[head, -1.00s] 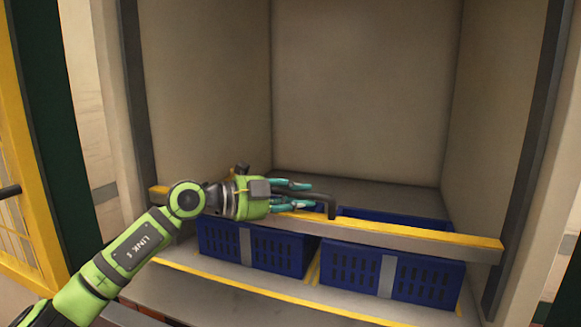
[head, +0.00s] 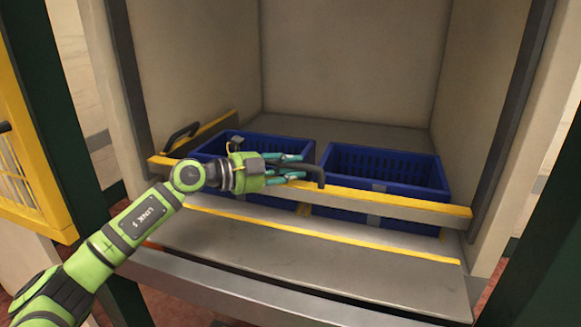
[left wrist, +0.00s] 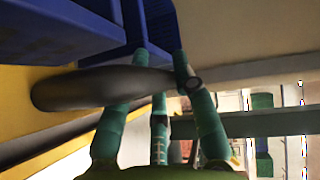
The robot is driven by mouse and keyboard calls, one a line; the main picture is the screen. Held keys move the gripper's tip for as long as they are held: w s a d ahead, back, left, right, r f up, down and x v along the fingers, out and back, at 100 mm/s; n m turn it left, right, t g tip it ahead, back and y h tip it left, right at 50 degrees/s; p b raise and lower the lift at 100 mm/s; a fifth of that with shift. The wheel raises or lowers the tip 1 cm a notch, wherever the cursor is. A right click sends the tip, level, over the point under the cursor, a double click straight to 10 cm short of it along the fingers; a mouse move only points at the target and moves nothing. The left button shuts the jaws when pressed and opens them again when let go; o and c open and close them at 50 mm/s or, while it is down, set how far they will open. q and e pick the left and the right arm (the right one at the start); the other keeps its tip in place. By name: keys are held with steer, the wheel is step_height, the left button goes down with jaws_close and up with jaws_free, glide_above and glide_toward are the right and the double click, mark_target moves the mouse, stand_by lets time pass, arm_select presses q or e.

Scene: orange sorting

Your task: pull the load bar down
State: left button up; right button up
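The load bar (head: 400,200) is a grey beam with a yellow top. It spans the front of the bay, low across the fronts of the blue crates. The exact contact is partly hidden. My right gripper is not in view.
Two blue crates stand behind the bar, the left one (head: 235,140) and the right one (head: 385,155). A yellow-edged shelf (head: 330,240) lies below. Bay walls rise on both sides. A yellow frame (head: 35,215) stands at the far left.

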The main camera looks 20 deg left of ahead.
arm_select(q)
steer(key=shift+o, duration=1)
steer(key=shift+s+f, duration=0.1)
steer(key=shift+f, duration=0.25)
steer(key=shift+r, duration=0.1)
steer(key=shift+r, duration=0.2)
